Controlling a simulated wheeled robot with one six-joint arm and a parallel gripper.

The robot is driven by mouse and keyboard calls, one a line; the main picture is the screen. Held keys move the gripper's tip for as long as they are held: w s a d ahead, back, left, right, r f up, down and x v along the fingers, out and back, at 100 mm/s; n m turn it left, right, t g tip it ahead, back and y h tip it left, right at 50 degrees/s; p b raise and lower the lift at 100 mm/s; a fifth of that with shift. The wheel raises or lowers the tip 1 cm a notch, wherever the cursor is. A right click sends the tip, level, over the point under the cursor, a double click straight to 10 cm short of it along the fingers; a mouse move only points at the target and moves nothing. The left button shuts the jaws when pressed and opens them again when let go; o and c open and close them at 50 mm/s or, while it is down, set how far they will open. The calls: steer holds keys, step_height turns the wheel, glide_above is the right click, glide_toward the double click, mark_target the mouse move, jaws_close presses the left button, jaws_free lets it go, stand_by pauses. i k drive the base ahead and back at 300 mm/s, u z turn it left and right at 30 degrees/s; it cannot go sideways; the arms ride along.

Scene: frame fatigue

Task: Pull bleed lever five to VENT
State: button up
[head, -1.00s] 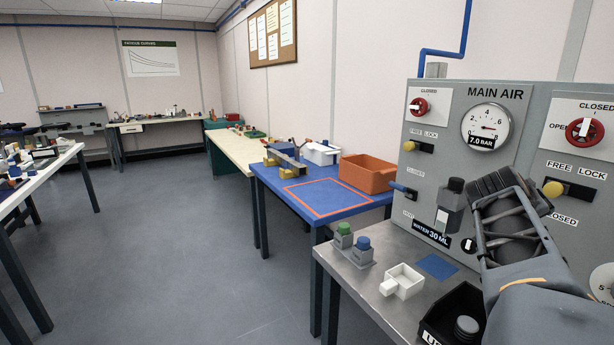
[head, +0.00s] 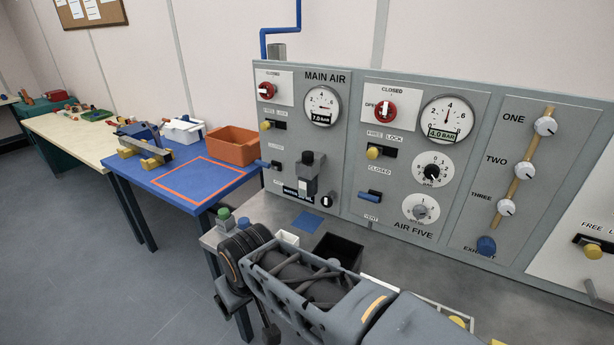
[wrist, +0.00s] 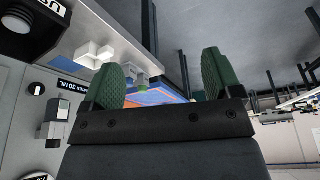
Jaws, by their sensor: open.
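Bleed lever five is the blue handle (head: 370,196) low on the left of the AIR FIVE panel (head: 410,150) in the head view. It lies about level, between a CLOSED label above and a VENT label (head: 371,218) below. My gripper (wrist: 162,80) is open and empty in the wrist view, its green fingertips spread apart. It is away from the lever, over the bench's left side. The wrist view does not show the lever. A yellow free-lock knob (head: 373,152) sits above the lever.
A similar blue lever (head: 262,164) is on the MAIN AIR panel, left. The grey bench (head: 400,255) under the panels holds a dark bin (head: 338,250) and green and blue-topped blocks. An orange bin (head: 232,146) stands on the blue table. My arm covers the bench front.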

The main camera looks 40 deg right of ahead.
mark_target(367, 197)
steer(key=z, duration=1.55)
steer(key=i, duration=0.1)
steer(key=u, duration=0.1)
